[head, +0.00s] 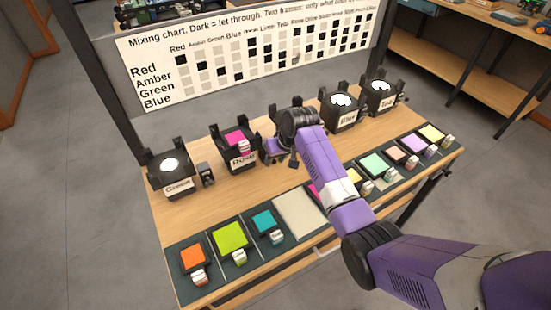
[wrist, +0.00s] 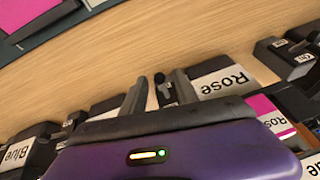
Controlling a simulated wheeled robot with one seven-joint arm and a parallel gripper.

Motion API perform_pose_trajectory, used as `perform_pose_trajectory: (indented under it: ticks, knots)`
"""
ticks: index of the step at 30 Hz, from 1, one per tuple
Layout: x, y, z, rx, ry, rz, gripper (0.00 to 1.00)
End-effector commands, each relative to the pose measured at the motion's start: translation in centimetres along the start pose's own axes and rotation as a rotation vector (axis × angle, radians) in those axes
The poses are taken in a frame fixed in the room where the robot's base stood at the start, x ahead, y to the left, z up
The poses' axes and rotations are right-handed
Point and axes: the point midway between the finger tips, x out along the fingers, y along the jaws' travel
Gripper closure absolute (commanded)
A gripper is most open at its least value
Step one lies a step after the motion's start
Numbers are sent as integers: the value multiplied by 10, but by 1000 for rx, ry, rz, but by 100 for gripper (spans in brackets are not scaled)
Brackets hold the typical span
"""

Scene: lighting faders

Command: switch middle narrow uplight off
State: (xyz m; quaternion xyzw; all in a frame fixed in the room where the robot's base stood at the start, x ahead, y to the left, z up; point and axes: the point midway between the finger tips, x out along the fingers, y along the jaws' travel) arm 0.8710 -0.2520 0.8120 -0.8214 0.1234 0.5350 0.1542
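A row of black uplights stands on the wooden table: Green (head: 172,168), Rose (head: 238,148), one mostly behind my arm, one whose label seems to read Blue (head: 343,108), and Teal (head: 381,93). Green, Blue and Teal show bright white tops. Rose has a pink gel frame. My gripper (head: 279,152) is low over the table just right of Rose. In the wrist view my gripper (wrist: 160,82) has its fingers apart, with a small black switch (wrist: 163,88) between or just beyond them, beside the Rose label (wrist: 222,80). Contact cannot be told. Which uplights are narrow is unclear.
Coloured gel frames, such as an orange one (head: 193,257) and a green one (head: 230,238), lie on dark mats along the front edge. A mixing chart board (head: 250,55) rises behind the uplights. Another switch (head: 206,174) stands beside Green. Bare wood lies between the rows.

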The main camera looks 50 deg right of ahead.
Motion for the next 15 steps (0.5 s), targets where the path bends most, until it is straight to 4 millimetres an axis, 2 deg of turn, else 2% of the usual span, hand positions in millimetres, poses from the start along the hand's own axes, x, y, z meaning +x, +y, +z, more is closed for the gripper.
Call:
perform_pose_trajectory:
  ticks: [1,5,15]
  knots:
    - [0,0,0,0,0,0,76]
    - [0,0,0,0,0,0,100]
    - [5,-1,4,-3,59,-12,100]
